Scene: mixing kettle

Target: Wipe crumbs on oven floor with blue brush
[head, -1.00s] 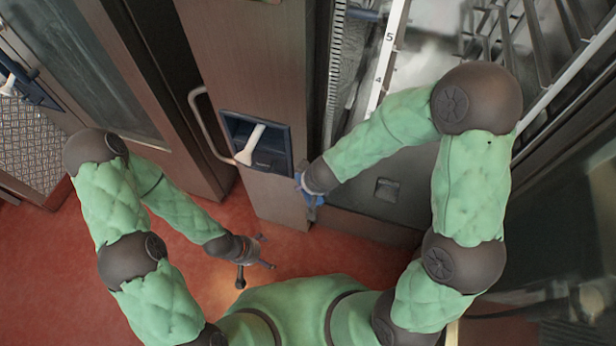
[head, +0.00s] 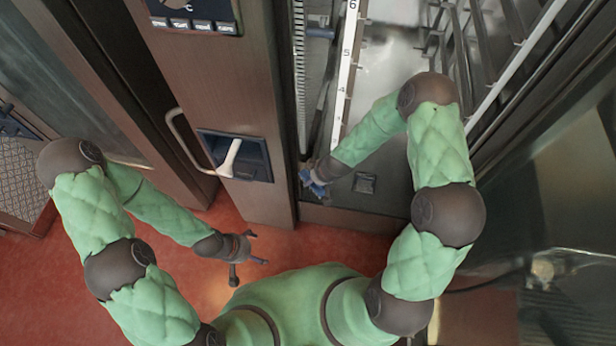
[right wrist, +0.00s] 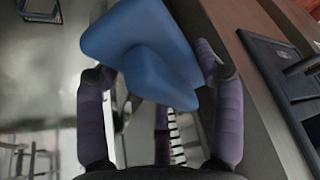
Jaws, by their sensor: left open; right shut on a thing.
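The blue brush (right wrist: 148,50) is between the two fingers of my right gripper (right wrist: 158,75), which is shut on it. In the head view a bit of the blue brush (head: 314,188) shows at the end of my right arm, low at the left side of the oven opening. My right gripper is mostly hidden there. The oven floor (head: 390,188) is a dark grey surface behind the front sill. I cannot make out crumbs on it. My left gripper (head: 254,248) is open and empty above the red floor, left of my body.
A metal post with a white-handled recess (head: 236,160) and a curved handle (head: 185,140) stands left of the opening. A numbered rack rail (head: 348,75) rises inside. A small square fitting (head: 365,182) sits on the oven floor. Dark panels bound the right.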

